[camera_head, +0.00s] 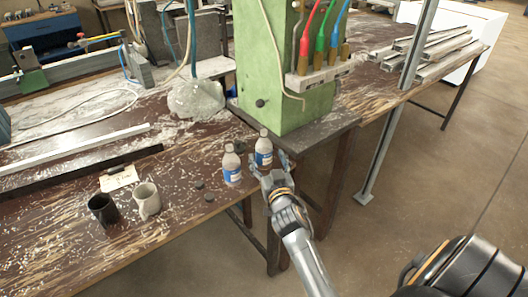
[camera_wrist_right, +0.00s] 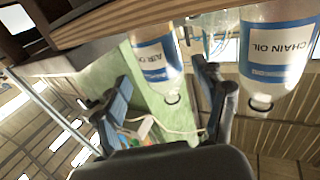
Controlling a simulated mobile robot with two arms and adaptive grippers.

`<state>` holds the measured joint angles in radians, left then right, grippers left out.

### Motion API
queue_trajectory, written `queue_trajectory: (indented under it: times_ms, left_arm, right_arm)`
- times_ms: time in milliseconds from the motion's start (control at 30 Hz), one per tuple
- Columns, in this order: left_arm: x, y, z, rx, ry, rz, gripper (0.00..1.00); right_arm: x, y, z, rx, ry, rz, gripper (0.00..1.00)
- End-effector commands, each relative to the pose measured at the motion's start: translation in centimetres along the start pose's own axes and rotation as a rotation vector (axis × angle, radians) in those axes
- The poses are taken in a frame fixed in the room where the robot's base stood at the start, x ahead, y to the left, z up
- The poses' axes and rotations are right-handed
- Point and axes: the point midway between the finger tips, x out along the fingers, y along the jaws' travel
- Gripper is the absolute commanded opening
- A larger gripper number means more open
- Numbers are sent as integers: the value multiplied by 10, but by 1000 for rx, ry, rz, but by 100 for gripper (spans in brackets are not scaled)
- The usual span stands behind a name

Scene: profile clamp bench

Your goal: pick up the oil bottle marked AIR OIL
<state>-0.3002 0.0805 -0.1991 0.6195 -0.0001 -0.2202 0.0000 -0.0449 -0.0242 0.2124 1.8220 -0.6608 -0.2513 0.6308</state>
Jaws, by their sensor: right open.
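The bottle marked AIR OIL (camera_wrist_right: 157,58) has a blue and white label and appears upside down in the right wrist view. In the head view it is the right-hand bottle (camera_head: 264,148), upright near the bench edge. My right gripper (camera_head: 270,166) is open right at this bottle. In the wrist view its two fingers (camera_wrist_right: 163,88) are spread, with the bottle in line with the gap between them. I cannot tell whether they touch it. My left gripper is not in view.
A similar bottle marked CHAIN OIL (camera_wrist_right: 276,50) stands close beside it, on the left in the head view (camera_head: 232,170). The green machine column (camera_head: 275,85) rises just behind. A black cup (camera_head: 103,209) and a pale mug (camera_head: 147,201) stand further left.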

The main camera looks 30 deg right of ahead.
Motion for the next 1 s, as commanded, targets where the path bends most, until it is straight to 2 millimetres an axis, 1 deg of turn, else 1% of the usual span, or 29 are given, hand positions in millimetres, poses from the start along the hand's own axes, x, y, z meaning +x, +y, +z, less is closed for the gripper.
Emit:
queue_trajectory:
  times_ms: [33, 100, 233, 333, 533, 567, 600, 667, 700, 767, 800, 867, 1000]
  left_arm:
    - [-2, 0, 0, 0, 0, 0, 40]
    - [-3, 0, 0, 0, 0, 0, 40]
    - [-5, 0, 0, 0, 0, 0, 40]
    - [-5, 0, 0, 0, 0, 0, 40]
    - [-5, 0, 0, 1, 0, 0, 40]
    - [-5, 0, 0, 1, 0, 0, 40]
    - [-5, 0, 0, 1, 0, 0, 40]
    - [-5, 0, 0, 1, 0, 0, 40]
    - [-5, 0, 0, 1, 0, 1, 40]
    - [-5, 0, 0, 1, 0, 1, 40]
    - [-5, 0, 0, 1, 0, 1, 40]
    - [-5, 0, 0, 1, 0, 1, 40]
    - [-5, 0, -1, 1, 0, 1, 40]
  right_arm:
    - [8, -1, -1, 0, 1, 0, 72]
    - [19, -2, 2, 0, 1, 0, 72]
    - [36, -2, 2, -1, 0, 0, 72]
    - [41, -2, 3, -1, 0, -1, 72]
    - [42, -2, 3, 0, -1, -1, 72]
    - [42, -2, 3, 0, -1, -1, 70]
    - [42, -2, 3, 0, -1, -1, 62]
    - [42, -2, 3, 0, -1, -1, 49]
    - [42, -2, 3, 0, -1, -1, 41]
    - [41, -2, 3, 0, -1, -1, 29]
    - [41, -2, 3, 0, -1, -1, 21]
    - [41, -2, 3, 0, -1, -1, 9]
    - [41, -2, 3, 0, 0, -1, 9]
